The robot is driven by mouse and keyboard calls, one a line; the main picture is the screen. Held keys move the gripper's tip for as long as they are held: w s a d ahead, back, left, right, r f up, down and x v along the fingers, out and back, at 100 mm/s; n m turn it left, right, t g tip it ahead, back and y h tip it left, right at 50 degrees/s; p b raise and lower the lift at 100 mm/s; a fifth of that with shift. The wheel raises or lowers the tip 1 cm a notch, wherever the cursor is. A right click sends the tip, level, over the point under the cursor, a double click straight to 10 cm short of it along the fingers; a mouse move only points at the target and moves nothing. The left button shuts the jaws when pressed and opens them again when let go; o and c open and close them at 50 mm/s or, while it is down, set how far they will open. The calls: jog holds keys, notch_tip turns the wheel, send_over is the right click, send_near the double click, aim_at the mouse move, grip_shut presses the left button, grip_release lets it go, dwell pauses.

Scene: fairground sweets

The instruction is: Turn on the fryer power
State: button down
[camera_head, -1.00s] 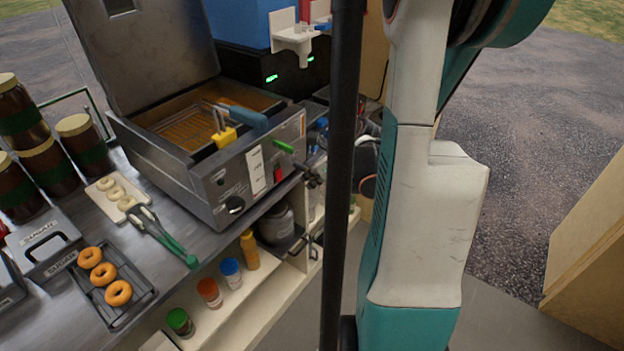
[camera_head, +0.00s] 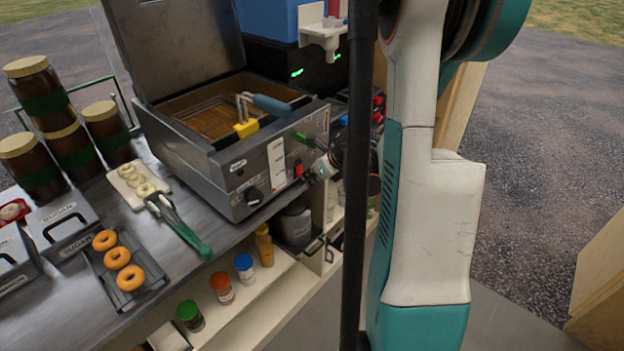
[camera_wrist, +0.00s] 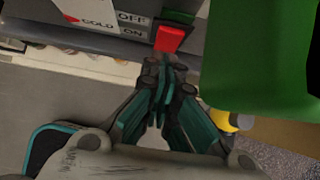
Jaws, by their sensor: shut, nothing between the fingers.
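The fryer (camera_head: 205,165) stands on the counter with its lid raised. Its front panel carries a red switch (camera_head: 298,170) beside a white label strip. In the wrist view the red switch (camera_wrist: 170,38) sits right of OFF and ON labels, with a red dot marked COLD to their left. Which way the switch is set I cannot tell. My gripper (camera_head: 310,175) is at the front of the panel, close to the switch. In the wrist view my gripper (camera_wrist: 163,65) is shut and empty, its tips just below the switch; whether they touch it is unclear.
A green handle (camera_head: 305,138) juts from the panel above the switch; it looms large at right in the wrist view (camera_wrist: 250,60). A blue-handled basket (camera_head: 270,104) rests in the fryer. Tongs (camera_head: 180,225) and donuts (camera_head: 130,278) lie left.

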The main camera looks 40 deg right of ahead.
jog(key=shift+w, duration=0.1)
jog(key=shift+w+f, duration=0.2)
jog(key=shift+w, duration=0.05)
jog(key=shift+r, duration=0.15)
jog(key=shift+r+p, duration=0.35)
jog(key=shift+r, duration=0.35)
jog(key=shift+s, duration=0.1)
